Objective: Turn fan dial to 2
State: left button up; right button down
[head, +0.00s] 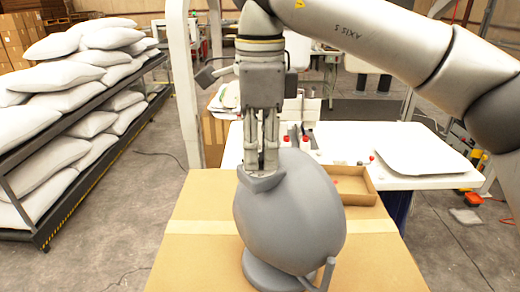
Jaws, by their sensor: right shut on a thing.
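A grey, rounded, egg-shaped body (292,215), which may be the fan, stands tilted on a round grey base on a cardboard box. A short grey upright piece sticks up at its lower right. My right gripper (262,165) points straight down, with its fingers shut on the grey, lip-like piece at the top left of this body. I cannot make out a dial or any numbers; the fingers cover the spot they grip. My left gripper is not in view.
The cardboard box (190,240) has bare top around the grey body. Behind it, a white table (400,135) holds a shallow brown tray (355,198) and a white pad (422,150). A rack of white pillows (70,105) stands at the left, with open floor between.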

aim_at(260, 155)
jog(key=m, duration=0.3)
jog(key=shift+f+m+b, duration=0.15)
jog(key=shift+m+b, duration=0.15)
jog(key=shift+m, duration=0.1)
jog(key=shift+m+b, duration=0.35)
jog(key=shift+m, duration=1.45)
jog(key=c, duration=1.2)
grip_release()
notch_tip(260, 155, up, 12)
